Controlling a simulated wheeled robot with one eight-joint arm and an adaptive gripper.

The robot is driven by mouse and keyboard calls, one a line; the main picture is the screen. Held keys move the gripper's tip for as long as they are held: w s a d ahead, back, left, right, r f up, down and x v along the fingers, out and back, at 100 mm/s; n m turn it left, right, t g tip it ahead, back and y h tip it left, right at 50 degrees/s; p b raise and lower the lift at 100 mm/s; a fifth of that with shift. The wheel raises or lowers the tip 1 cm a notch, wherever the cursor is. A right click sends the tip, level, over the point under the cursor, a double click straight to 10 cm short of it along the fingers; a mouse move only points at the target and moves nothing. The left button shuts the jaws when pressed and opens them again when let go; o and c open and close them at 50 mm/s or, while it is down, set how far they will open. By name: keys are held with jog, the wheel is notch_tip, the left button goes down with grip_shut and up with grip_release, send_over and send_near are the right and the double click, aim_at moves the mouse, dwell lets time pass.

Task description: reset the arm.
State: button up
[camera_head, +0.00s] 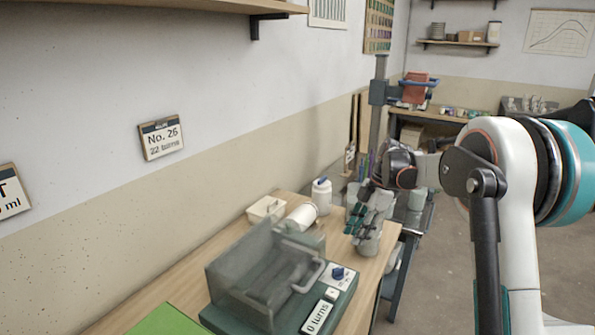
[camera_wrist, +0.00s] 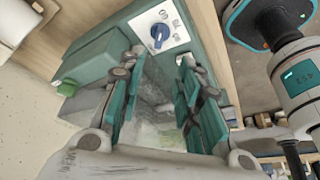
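My gripper (camera_head: 358,224) hangs above the wooden bench at its right end, fingers pointing down, beyond the green machine in the head view. In the wrist view my gripper (camera_wrist: 158,85) shows its two teal-padded fingers spread apart, with no clear object held between them. A grey cup-like object (camera_head: 368,243) shows just below the fingers in the head view; whether it touches them I cannot tell. My arm reaches in from the right side of the head view, bent at the elbow.
The green machine (camera_head: 226,316) has a clear cover, a blue knob (camera_head: 338,273) and a "0 turns" card (camera_head: 317,317). A white jar (camera_head: 321,196), a white roll (camera_head: 301,216) and a small tray (camera_head: 266,208) stand behind it. A grey post (camera_head: 379,115) rises beyond my gripper. Open floor lies right.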

jog(key=s+a+r+m+t+h, duration=0.1)
jog(key=s+a+r+m+t, duration=0.1)
jog(key=s+r+m, duration=0.55)
jog(key=s+a+r+m+t+h, duration=0.1)
jog(key=s+a+r+m+t, duration=0.2)
jog(key=s, duration=0.7)
jog(key=s+f+m+t+h, duration=0.2)
jog(key=s+m, duration=0.8)
jog(key=s, duration=0.7)
jog(key=shift+s+d+f+t, duration=0.15)
jog(key=shift+d+f+t, duration=0.35)
jog(key=shift+t, duration=0.1)
